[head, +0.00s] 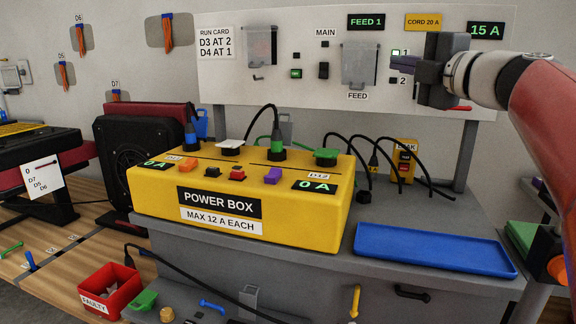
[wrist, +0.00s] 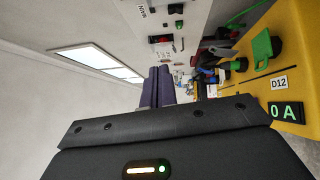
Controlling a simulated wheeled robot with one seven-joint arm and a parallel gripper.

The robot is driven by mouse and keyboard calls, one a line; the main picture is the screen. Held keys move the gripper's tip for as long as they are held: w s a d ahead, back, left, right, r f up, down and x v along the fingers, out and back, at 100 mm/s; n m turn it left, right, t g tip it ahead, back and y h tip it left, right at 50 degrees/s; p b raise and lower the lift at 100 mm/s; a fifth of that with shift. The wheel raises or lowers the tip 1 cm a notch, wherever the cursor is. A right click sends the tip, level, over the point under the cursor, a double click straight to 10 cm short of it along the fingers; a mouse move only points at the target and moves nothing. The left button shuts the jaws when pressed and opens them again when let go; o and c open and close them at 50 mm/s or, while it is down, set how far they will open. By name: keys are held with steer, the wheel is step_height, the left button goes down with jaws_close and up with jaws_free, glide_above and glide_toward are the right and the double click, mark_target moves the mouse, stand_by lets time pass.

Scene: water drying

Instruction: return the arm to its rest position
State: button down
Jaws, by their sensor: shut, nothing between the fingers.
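My gripper (head: 404,65) is at the upper right of the head view, raised in front of the white panel. Its dark fingers are shut and hold nothing. My red and white arm reaches in from the right edge. In the wrist view the purple-grey fingertips (wrist: 158,86) lie together, pointing along the panel. In the head view the gripper covers part of the panel near the labels 1 and 2. I cannot tell whether the fingers touch the panel.
The yellow power box (head: 150,192) stands on a grey cabinet below the gripper, with plugs and black cables. A blue tray (head: 440,252) lies empty at right. A red bin (head: 112,288) stands at lower left. A black fan unit (head: 140,150) stands left of the box.

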steer(key=s+d+f+m+g+h, duration=0.1)
steer(key=s+d+f+m+h, duration=0.2)
steer(key=f+m, duration=0.35)
steer(key=s+f+m+h, duration=0.4)
steer(key=f+m+h, duration=0.15)
steer(key=m, duration=0.25)
steer(key=s+d+f+m+g+h, duration=0.1)
steer(key=s+d+f+m+h, duration=0.2)
steer(key=f+m, duration=0.4)
steer(key=s+a+f+m+g+y, duration=0.1)
steer(key=s+a+f+g, duration=0.3)
steer(key=s+f, duration=0.4)
steer(key=s+a+f+m+g+y, duration=0.2)
steer(key=s+a+f+g, duration=0.3)
steer(key=f, duration=1)
steer(key=s+a, duration=0.2)
steer(key=s, duration=0.1)
steer(key=shift+s, duration=0.3)
steer(key=c, duration=2.1)
jaws_free()
steer(key=shift+r, duration=0.1)
steer(key=shift+c, duration=0.2)
